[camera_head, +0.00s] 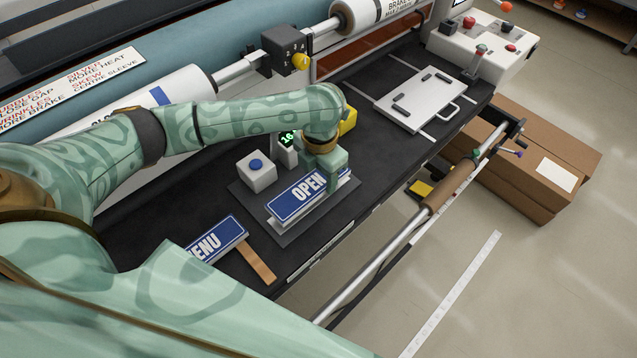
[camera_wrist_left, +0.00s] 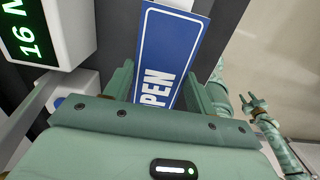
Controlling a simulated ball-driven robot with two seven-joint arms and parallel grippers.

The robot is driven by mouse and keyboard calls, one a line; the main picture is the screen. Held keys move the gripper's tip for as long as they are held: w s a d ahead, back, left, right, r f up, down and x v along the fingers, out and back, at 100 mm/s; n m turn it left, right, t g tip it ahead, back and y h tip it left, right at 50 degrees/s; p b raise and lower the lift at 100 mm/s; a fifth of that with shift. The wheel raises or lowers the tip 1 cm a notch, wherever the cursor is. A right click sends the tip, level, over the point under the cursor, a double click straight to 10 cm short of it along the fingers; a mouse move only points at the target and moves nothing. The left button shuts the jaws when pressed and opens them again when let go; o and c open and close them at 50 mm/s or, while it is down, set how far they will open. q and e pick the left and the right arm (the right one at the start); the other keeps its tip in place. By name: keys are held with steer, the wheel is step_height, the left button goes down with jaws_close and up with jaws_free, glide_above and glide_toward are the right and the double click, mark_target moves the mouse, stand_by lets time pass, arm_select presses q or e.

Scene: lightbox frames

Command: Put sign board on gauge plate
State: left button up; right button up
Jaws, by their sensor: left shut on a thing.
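A blue sign board (camera_head: 297,196) reading OPEN, with a white border, is between the fingers of my left gripper (camera_head: 333,183). In the left wrist view the sign board (camera_wrist_left: 168,48) runs away from the palm, and the left gripper (camera_wrist_left: 163,88) is shut on it. The sign is over a dark grey plate (camera_head: 284,236), which I take for the gauge plate. I cannot tell whether the sign touches it. A gauge with a green display (camera_head: 288,138) stands behind; its display (camera_wrist_left: 22,35) reads 16 N. My right gripper (camera_wrist_left: 256,104) is empty with fingers apart.
A second blue sign (camera_head: 217,240), reading MENU, and a wooden strip (camera_head: 256,262) lie to the left. A white box with a blue button (camera_head: 257,172) stands behind the plate. A white plate with handles (camera_head: 420,98) lies farther right. A roller bar (camera_head: 450,188) runs along the front.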

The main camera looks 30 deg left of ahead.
mark_target(320, 178)
arm_select(q)
step_height(320, 178, down, 4)
steer(key=shift+w+r+b, duration=0.15)
steer(key=shift+r+b, duration=0.1)
steer(key=shift+b, duration=0.35)
steer(key=shift+r, duration=0.1)
steer(key=o, duration=1.1)
steer(key=shift+f, duration=0.2)
step_height(320, 178, up, 12)
steer(key=p, duration=0.4)
steer(key=shift+r+p, duration=0.2)
steer(key=shift+p, duration=0.1)
